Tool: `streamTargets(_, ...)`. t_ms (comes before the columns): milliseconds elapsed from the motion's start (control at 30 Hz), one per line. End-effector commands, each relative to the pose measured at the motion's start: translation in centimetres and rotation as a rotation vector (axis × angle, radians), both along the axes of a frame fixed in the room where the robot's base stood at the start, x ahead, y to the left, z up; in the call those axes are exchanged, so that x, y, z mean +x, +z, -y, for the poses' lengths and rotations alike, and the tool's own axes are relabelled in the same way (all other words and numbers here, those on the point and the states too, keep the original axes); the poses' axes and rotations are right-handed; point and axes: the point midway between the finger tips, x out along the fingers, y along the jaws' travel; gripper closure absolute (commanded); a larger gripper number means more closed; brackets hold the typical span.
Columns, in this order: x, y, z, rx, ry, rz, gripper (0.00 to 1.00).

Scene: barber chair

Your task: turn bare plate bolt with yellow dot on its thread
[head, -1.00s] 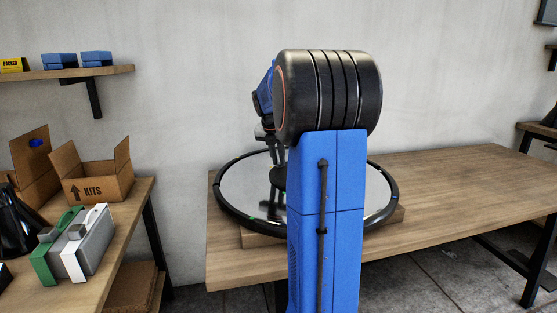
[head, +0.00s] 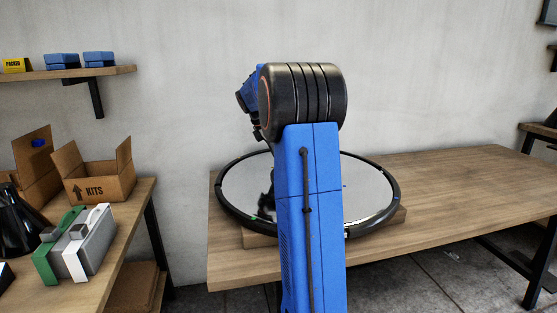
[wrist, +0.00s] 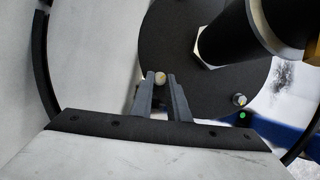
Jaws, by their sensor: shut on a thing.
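In the wrist view a black round plate (wrist: 175,45) fills the upper middle. A small pale bolt end (wrist: 160,78) with a faint yellowish tint stands at its lower edge. My gripper (wrist: 160,84) is shut on this bolt, one finger on each side of its tip. A second bolt (wrist: 239,99) stands on the plate to the right, clear of the fingers. A green dot (wrist: 242,115) shows just below it. In the head view my arm hides the gripper and the bolts.
In the head view the shiny round base with a black rim (head: 391,207) lies on a wooden table (head: 470,190). The table's right side is clear. A KITS box (head: 97,188) stands left.

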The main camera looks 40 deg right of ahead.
Motion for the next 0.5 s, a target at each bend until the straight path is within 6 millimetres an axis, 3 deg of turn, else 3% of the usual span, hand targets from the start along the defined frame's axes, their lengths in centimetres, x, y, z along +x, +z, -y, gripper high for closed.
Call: streamTargets(500,0.54,-0.02,0.46,0.001,-0.491,0.001,1.00)
